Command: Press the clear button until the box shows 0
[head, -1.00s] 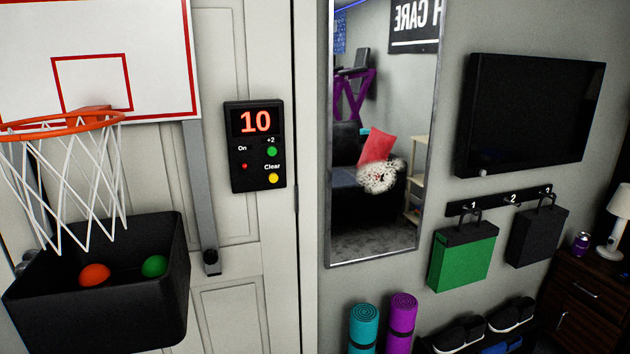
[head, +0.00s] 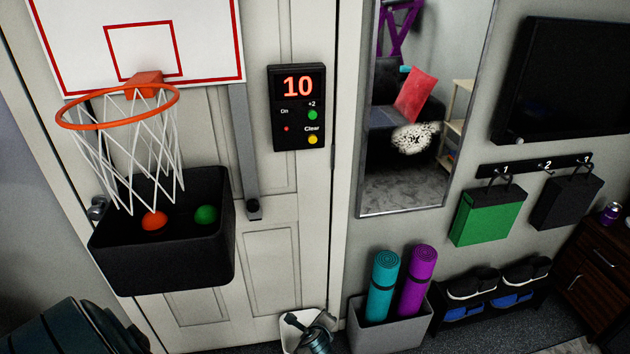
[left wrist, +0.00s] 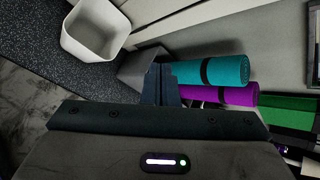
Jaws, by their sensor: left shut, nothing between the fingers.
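The black score box (head: 297,107) hangs on the white door and shows 10 in red digits. The yellow clear button (head: 313,140) is at its lower right, under the green +2 button (head: 313,115). A small red light (head: 286,129) is below the word On. My left gripper (left wrist: 160,85) shows in the left wrist view, shut and empty, with the grey bin and rolled mats beyond it. It is not touching the box. My right gripper is in neither view.
A basketball hoop (head: 118,106) and black ball tray (head: 160,270) are left of the box. A mirror (head: 405,190) is to its right. Below are a white bin (left wrist: 78,42) and a grey bin (head: 395,336) with a teal mat (head: 383,285) and purple mat (head: 417,280).

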